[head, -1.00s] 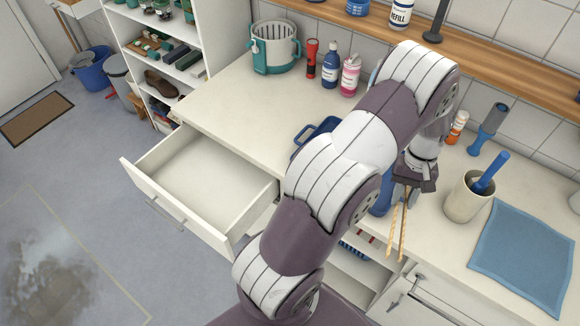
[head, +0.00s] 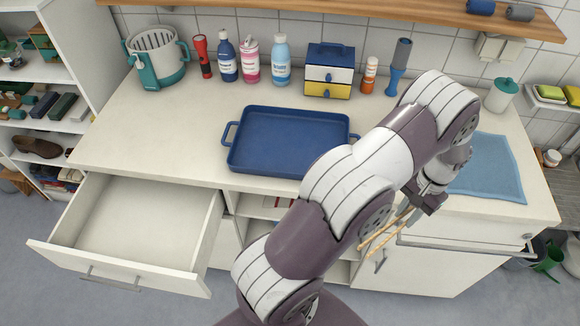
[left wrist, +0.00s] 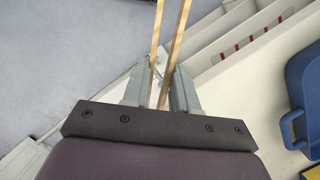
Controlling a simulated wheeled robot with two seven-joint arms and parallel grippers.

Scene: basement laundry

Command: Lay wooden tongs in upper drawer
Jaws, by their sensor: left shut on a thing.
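The wooden tongs (head: 378,240) are two thin pale sticks held by my left gripper (head: 410,215) in the head view. They point down and left, in front of the counter's front edge. In the left wrist view the tongs (left wrist: 180,35) run up between the fingers of the shut left gripper (left wrist: 161,88). The upper drawer (head: 135,225) is pulled open at the lower left of the head view. Its visible inside is empty. The gripper is well to the right of the drawer. My right gripper is in neither view.
A blue tray (head: 285,140) lies on the counter (head: 185,130) between drawer and arm. Bottles, a red flashlight (head: 202,57), a teal-white bucket (head: 158,58) and a small drawer box (head: 329,72) stand along the wall. A blue cloth (head: 488,168) lies at right.

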